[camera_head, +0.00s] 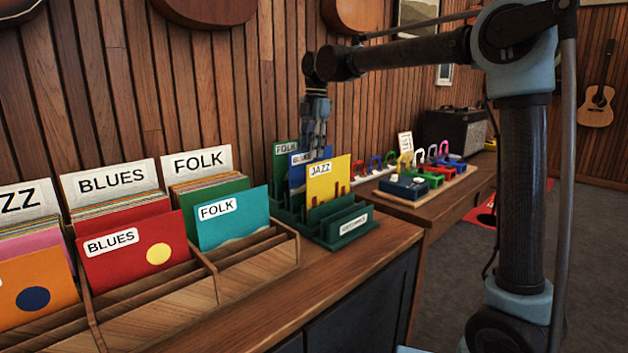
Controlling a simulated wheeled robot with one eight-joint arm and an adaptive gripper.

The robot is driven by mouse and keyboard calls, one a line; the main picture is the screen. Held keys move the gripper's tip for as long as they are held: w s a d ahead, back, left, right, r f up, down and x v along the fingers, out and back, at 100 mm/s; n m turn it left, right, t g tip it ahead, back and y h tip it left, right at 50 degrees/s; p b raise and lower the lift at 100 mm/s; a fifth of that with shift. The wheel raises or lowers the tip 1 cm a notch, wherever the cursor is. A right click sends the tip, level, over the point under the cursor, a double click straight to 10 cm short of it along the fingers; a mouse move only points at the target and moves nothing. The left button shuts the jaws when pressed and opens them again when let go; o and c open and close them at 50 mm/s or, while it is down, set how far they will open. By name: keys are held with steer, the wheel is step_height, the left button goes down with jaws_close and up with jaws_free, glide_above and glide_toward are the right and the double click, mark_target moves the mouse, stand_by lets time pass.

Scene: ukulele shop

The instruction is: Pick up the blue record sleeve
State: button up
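The blue record sleeve (296,178) stands upright in a small green rack (345,238), between a green FOLK sleeve (283,165) behind and a yellow JAZZ sleeve (340,174) in front. Its white label starts "BLU"; the rest is hidden. My gripper (317,154) points down at the top edge of the blue sleeve, with its fingertips overlapping that edge in the picture. I cannot tell whether the fingers touch or grip it, or how far apart they are. The yellow sleeve hides most of the blue sleeve's lower part.
A wooden record bin (190,285) with BLUES and FOLK sections stands at the left, holding a red sleeve (135,252) and a teal sleeve (232,220). Right of the rack, a board (405,199) holds colourful small items. A dark amplifier (455,132) stands beyond. The plank wall is close behind.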

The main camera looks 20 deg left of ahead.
steer(key=f, duration=0.5)
steer(key=shift+s+d, duration=0.15)
steer(key=shift+s, duration=0.2)
steer(key=shift+c, duration=0.4)
jaws_close()
